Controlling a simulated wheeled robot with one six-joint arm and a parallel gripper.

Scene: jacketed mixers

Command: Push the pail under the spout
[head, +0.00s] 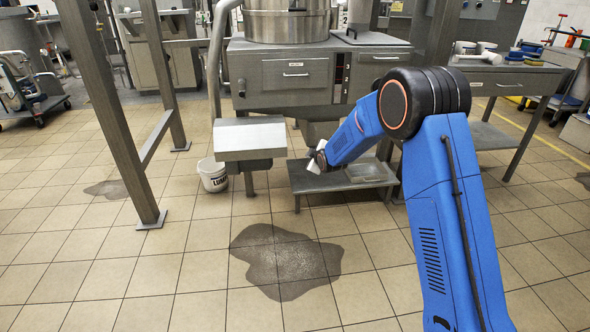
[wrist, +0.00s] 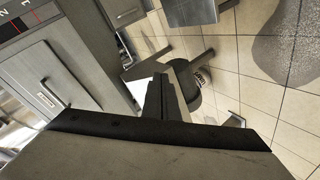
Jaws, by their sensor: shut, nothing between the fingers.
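A white pail (head: 213,175) with dark lettering and a wire handle stands upright on the tiled floor. It is at the left of a steel box on a stand, partly behind the box's left edge. My gripper (head: 318,160) is to the right of the pail, well apart from it, above a low steel step beneath the mixer. In the wrist view the dark fingers (wrist: 166,98) are together and hold nothing.
The steel box (head: 250,136) stands between the pail and my gripper. The low steel step (head: 345,176) is under my forearm. A steel frame leg (head: 130,165) rises left of the pail. A dark wet patch (head: 285,262) lies on open floor in front.

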